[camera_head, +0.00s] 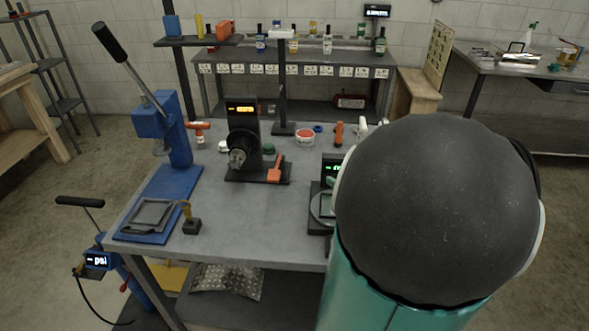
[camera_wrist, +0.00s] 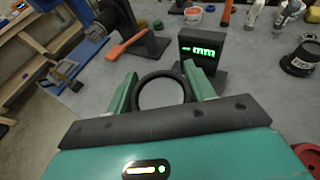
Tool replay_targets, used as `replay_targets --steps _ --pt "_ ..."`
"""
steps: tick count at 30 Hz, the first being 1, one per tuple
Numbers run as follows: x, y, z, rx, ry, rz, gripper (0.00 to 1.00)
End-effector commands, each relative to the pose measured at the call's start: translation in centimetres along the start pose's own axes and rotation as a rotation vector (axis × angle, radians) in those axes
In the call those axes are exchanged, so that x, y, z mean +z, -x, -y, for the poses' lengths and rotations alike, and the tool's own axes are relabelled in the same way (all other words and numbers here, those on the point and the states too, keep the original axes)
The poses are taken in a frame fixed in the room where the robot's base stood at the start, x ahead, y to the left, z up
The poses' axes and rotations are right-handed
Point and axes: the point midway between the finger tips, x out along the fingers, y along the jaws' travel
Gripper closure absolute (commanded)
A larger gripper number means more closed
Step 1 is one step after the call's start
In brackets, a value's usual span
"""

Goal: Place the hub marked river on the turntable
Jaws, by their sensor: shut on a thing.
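My gripper (camera_wrist: 168,88) is seen in the wrist view, its two green fingers closed on either side of a round, dark-rimmed piece with a pale face. I take this piece to be the hub (camera_wrist: 162,93); no river mark can be read on it. In the head view its round pale face (camera_head: 323,206) shows beside my arm, which hides much of the area. A small black unit with a green "mm" display (camera_wrist: 203,51) stands just beyond the fingers. The turntable cannot be told apart clearly; whether the hub touches anything beneath is hidden.
A black labelled part (camera_wrist: 301,60) stands to the right in the wrist view. A spindle machine (camera_head: 240,150) with an orange lever and a blue press (camera_head: 165,135) stand on the left of the grey bench (camera_head: 250,215). Bottles and a red-and-white tub (camera_head: 305,137) lie farther back.

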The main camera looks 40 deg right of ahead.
Motion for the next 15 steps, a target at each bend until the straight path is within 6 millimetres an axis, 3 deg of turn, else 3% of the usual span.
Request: replay_targets --steps 6,15 --pt "-0.7 -4.1 1.4 0.0 -0.004 0.0 0.94" --pt "-3.3 -8.2 2.5 -0.003 -0.003 0.001 0.94"
